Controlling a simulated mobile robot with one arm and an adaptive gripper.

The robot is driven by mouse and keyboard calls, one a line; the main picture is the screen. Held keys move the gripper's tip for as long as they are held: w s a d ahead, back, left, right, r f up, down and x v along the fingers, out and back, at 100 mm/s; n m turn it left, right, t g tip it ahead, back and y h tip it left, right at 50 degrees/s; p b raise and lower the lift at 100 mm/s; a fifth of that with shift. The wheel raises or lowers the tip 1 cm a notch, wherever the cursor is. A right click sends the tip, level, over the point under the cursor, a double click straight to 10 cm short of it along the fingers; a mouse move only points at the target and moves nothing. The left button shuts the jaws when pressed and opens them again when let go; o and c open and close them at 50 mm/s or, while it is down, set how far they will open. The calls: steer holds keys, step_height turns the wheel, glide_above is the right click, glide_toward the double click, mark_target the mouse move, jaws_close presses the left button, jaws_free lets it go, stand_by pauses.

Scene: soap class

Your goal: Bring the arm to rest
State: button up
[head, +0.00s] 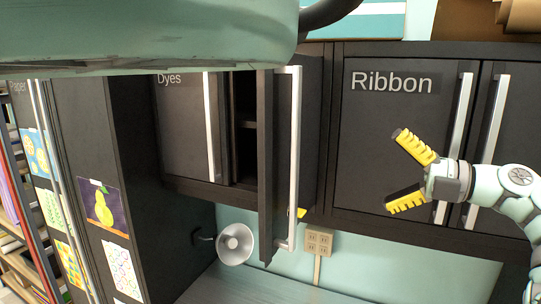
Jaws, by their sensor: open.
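My gripper (407,172) is at the right of the head view, in front of the dark cabinet marked "Ribbon" (375,125). Its two yellow-padded fingers are spread apart and point left, with nothing between them. My pale green arm comes in from the right edge and bends down behind the gripper.
The cabinet marked "Dyes" (181,125) has one door (266,165) standing open, with a long silver handle, left of my gripper. Below are a grey counter (240,287), a white lamp (236,244) and a wall outlet (319,240). A tall cabinet (92,150) with pictures stands left.

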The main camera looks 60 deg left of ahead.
steer(key=p+x, duration=0.1)
steer(key=x, duration=0.7)
steer(key=shift+s+p, duration=0.15)
steer(key=shift+p, duration=0.2)
steer(key=b+v, duration=0.2)
steer(key=v, duration=0.8)
steer(key=shift+b, duration=0.4)
